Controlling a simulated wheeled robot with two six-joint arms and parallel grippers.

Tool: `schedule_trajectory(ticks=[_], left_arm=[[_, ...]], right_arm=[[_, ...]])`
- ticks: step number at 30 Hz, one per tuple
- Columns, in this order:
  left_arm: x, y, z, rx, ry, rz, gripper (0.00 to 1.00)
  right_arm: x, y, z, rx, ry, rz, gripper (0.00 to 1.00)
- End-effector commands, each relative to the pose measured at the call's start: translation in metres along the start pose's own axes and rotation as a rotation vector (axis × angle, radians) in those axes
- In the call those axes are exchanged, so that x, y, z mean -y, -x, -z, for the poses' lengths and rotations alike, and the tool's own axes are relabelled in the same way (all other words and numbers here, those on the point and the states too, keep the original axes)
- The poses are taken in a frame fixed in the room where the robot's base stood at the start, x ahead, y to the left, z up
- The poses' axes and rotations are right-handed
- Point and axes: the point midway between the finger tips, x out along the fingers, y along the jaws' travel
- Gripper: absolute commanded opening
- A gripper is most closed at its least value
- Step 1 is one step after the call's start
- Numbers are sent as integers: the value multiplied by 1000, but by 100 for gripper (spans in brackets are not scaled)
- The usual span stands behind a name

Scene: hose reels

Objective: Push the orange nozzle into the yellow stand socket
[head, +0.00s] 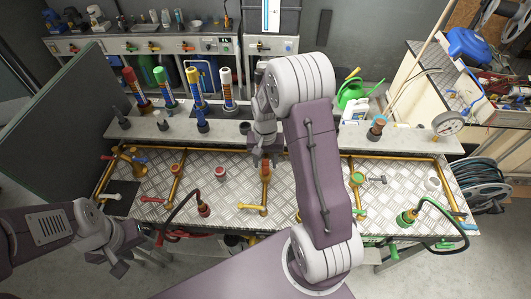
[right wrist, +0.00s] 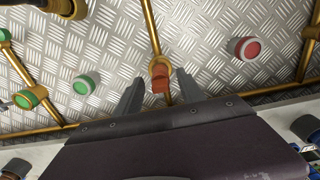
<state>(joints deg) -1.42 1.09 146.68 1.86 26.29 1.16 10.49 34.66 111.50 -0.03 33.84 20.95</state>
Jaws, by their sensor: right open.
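My right gripper (head: 264,152) reaches down over the middle of the metal plate. In the right wrist view its two fingers (right wrist: 160,85) are apart. An orange-red piece (right wrist: 159,84) with a yellow-orange collar (right wrist: 158,65) shows between them. It looks like the orange upright piece (head: 265,170) on a brass pipe in the head view. I cannot tell whether the fingers touch it, or whether it is the nozzle seated in its socket. My left gripper (head: 118,262) is at the lower left, away from the bench. Its jaw gap is unclear.
A red cap (head: 220,172) and a green cap (head: 357,178) lie either side of the right gripper. Hoses rise from a red fitting (head: 203,209) and a green fitting (head: 405,218). A raised shelf (head: 300,135) runs behind the plate, carrying coloured tubes (head: 227,90) and a gauge (head: 447,123).

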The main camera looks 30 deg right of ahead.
Motion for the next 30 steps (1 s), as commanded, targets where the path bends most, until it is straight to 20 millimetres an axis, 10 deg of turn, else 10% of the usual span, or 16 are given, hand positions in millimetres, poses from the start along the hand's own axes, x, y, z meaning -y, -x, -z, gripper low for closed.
schedule_trajectory(ticks=[10, 20, 30], left_arm=[[0, -10, -1, 0, 0, 0, 36], [0, -10, -1, 0, 0, 0, 36], [0, -10, -1, 0, 0, 0, 36]], right_arm=[[0, 76, 1, -5, 0, 2, 46], [2, 92, -7, -3, 24, 2, 46], [1, 60, -135, -89, 485, 44, 46]])
